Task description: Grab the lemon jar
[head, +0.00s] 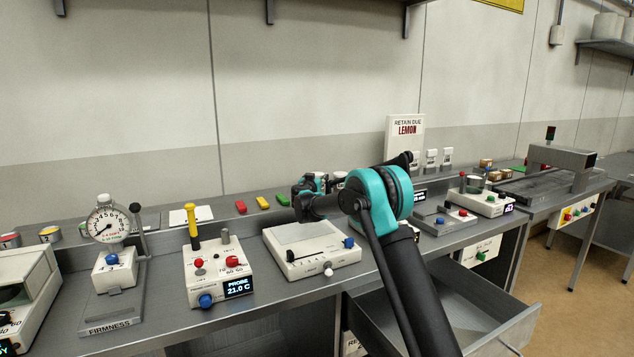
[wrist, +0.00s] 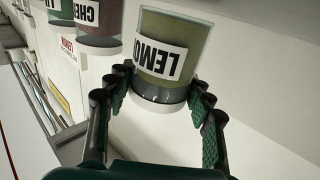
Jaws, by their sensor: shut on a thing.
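The lemon jar (wrist: 172,58) shows in the wrist view as a clear jar with yellow-green contents, a white label reading LEMON upside down, and a pale band at its near end. My gripper (wrist: 160,90) has its two dark, green-padded fingers on either side of the jar, shut on it. In the head view my gripper (head: 310,190) is at the back of the bench near the wall, small and partly hidden by my teal wrist. The lemon jar cannot be made out clearly there.
Two other labelled jars, a dark red one (wrist: 100,20) and a green one (wrist: 60,10), stand close by in the wrist view. A LEMON sign (head: 405,130) stands at the back. Several instruments, including a probe box (head: 215,272), line the bench. An open drawer (head: 500,318) juts out below.

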